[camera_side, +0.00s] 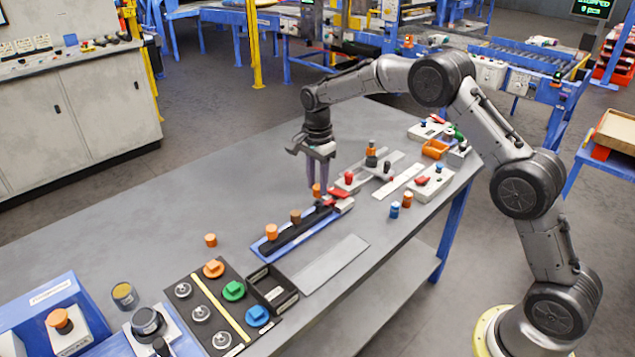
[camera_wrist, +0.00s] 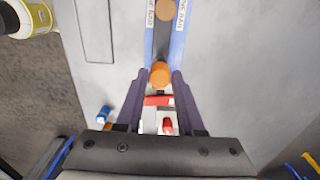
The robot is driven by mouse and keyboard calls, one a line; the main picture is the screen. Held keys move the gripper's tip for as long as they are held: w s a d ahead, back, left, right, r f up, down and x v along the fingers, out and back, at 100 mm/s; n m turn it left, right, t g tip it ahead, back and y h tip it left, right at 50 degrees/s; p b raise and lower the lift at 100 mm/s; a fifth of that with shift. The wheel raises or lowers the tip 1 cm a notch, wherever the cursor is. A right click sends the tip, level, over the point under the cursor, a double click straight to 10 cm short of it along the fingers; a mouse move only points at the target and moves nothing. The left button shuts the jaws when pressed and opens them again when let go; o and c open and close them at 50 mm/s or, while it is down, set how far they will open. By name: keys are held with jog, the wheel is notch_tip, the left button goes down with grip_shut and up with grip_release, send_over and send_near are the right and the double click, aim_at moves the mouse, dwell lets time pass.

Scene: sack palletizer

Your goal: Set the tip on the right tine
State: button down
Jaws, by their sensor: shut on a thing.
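My gripper (camera_side: 317,188) points down over the far end of a blue tray (camera_side: 262,244), shut on an orange tip (camera_side: 316,190). In the wrist view my gripper (camera_wrist: 160,78) has this orange tip (camera_wrist: 160,75) between its fingertips. A dark bar (camera_side: 283,237) lies along the tray. An orange cap (camera_side: 271,231) stands at its near end and a brown cap (camera_side: 296,216) near its middle; one brown top (camera_wrist: 164,9) shows in the wrist view. Whether the held tip touches anything below is hidden. No tine is clearly identifiable.
A red part (camera_side: 338,194) lies close beyond my gripper. A loose orange cylinder (camera_side: 210,240) stands left of the tray. A blue cylinder (camera_side: 394,210) and an orange-brown one (camera_side: 407,199) stand to the right. A flat grey plate (camera_side: 330,263) lies nearer.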

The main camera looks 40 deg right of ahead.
jog(key=shift+f, duration=1.25)
dwell(1.4)
jog(key=shift+c, duration=2.2)
grip_release()
jog(key=shift+r, duration=0.15)
jog(key=shift+r, duration=3.9)
